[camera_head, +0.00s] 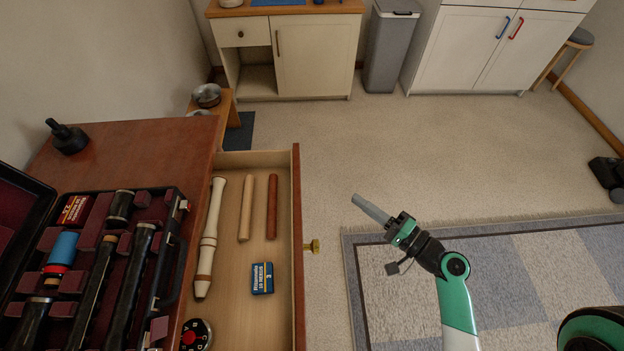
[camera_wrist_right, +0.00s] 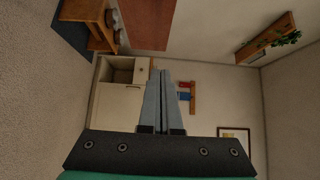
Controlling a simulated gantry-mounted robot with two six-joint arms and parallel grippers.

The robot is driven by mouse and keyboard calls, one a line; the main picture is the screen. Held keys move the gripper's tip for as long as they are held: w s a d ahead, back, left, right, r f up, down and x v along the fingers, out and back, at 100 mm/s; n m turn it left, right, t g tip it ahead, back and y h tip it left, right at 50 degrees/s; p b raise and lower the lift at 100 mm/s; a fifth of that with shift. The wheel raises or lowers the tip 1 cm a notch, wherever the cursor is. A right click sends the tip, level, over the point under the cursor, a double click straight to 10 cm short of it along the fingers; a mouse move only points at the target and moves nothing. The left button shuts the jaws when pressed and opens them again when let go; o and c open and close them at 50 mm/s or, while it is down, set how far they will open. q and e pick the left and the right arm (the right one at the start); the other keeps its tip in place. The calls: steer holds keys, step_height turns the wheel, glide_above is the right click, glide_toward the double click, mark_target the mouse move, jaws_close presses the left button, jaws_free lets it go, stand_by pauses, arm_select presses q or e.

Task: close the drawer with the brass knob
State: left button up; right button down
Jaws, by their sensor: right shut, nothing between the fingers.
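The open drawer (camera_head: 298,210) sticks out to the right from the reddish wooden cabinet (camera_head: 130,157) in the head view. Its brass knob (camera_head: 312,246) is on the outer face of the drawer front. Inside lie a cream recorder (camera_head: 209,240), a light wooden stick (camera_head: 246,208), a red-brown stick (camera_head: 272,207), a small blue box (camera_head: 262,278) and a round black-and-red object (camera_head: 196,334). My right gripper (camera_head: 356,199) is shut and empty, to the right of the drawer front and apart from it. It also shows in the right wrist view (camera_wrist_right: 162,72). My left gripper is not seen.
An open instrument case (camera_head: 177,225) lies on the cabinet top, with a black object (camera_head: 67,137) behind it. A low wooden stand (camera_head: 229,106) with bowls is beyond the drawer. The carpet right of the drawer is clear up to the checked rug (camera_head: 400,300).

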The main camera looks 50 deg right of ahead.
arm_select(q)
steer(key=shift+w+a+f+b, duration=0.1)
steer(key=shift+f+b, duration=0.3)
steer(key=shift+b, duration=0.05)
arm_select(e)
steer(key=w+a, duration=0.2)
steer(key=w, duration=1.1)
steer(key=shift+a, duration=0.15)
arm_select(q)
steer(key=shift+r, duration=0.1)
arm_select(e)
steer(key=shift+w+a, duration=0.1)
steer(key=shift+w, duration=0.05)
